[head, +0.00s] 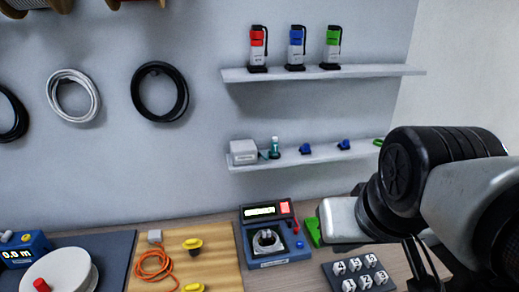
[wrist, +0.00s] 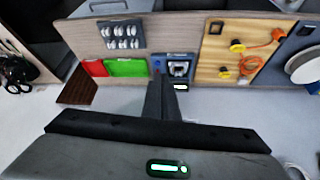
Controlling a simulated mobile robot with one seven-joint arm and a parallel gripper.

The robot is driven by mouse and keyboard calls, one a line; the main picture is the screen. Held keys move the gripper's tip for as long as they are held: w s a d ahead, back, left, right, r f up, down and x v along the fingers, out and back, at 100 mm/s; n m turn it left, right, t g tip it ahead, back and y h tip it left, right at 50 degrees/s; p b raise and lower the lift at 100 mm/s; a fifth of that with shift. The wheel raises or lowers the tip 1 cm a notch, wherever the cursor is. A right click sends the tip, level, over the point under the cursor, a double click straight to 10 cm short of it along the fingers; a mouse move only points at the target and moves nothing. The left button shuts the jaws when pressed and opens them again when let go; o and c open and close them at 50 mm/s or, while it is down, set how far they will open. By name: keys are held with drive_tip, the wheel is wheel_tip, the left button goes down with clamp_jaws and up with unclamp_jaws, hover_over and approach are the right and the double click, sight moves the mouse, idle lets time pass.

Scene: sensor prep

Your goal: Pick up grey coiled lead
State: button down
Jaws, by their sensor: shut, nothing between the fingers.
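A light grey coiled lead (head: 73,96) hangs on the wall at the left of the head view, with a black coil on each side of it. A pale curved piece at the lower right edge of the wrist view may be part of it, but I cannot tell. My gripper (wrist: 161,98) is shut and empty, its dark fingers over the bench in the wrist view. In the head view my gripper is at the right, low over the bench and well away from the grey lead.
Black coils (head: 160,91) hang on the same wall. Two shelves (head: 330,73) with handheld devices and small parts stick out of it. On the bench are a wooden board (head: 215,265) with an orange lead (head: 153,266), a blue tester (head: 270,257) and a white reel (head: 62,272).

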sight(267, 232)
drive_tip(key=c, duration=2.5)
unclamp_jaws()
